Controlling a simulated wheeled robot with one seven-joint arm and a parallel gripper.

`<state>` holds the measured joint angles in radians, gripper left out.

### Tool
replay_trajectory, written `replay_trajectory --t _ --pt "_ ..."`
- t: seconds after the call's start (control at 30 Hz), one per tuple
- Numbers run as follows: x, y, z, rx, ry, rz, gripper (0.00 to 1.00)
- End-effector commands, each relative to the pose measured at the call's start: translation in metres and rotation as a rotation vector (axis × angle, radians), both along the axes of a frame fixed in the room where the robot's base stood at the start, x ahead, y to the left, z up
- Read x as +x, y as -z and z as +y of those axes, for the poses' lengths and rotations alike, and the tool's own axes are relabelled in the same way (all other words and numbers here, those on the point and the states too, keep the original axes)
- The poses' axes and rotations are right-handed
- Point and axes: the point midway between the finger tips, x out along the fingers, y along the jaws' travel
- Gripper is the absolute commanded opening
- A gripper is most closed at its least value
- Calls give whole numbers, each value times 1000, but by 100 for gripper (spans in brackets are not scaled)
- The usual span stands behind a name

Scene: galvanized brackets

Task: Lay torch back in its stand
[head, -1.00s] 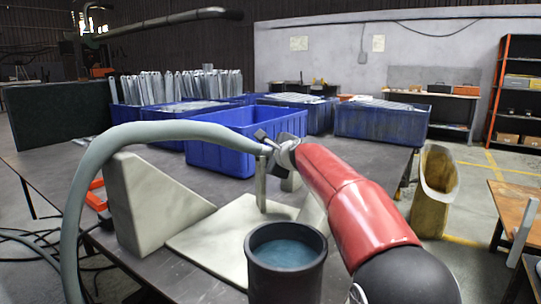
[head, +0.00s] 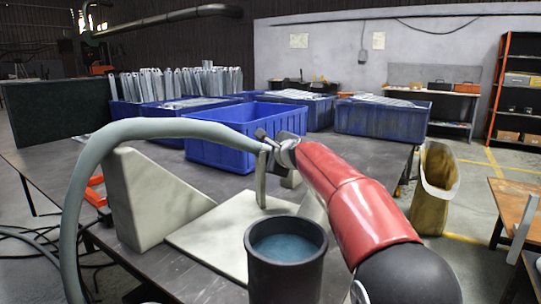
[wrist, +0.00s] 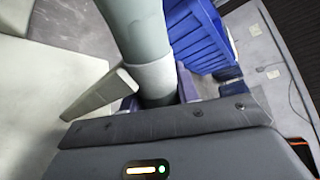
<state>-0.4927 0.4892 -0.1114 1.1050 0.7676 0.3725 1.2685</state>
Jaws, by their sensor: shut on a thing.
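The torch, with a thick grey-green hose (head: 150,130), arches from the left over the bench to my gripper (head: 274,148) in the head view. My gripper is shut on it. In the wrist view the torch's grey-green body (wrist: 145,32) with a pale collar (wrist: 154,79) runs down between the jaws. A slim upright post (head: 261,184), apparently the stand, rises from a pale plate (head: 208,244) just below the gripper. A pale flat bar (wrist: 98,96) shows beside the collar in the wrist view. Whether torch and post touch, I cannot tell. The torch's tip is hidden.
A dark cup with blue contents (head: 284,272) stands in front of the plate. A pale wedge block (head: 150,200) stands left. Blue crates (head: 220,152) line the bench's back, some with metal brackets. A tan bin (head: 436,190) stands right, beyond the bench.

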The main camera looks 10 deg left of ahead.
Motion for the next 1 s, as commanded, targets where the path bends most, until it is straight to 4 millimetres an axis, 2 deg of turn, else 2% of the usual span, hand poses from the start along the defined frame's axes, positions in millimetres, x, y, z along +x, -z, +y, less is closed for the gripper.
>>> replay_trajectory --t 0.07,0.1,0.3,0.63,1.0 --pt "0 0 0 1 0 -2 9" --pt "0 0 0 2 0 -3 34" --pt "0 0 0 1 0 -1 57" --pt "-6 0 -4 1 -2 3 57" --pt "-49 -18 -38 2 2 -2 57"
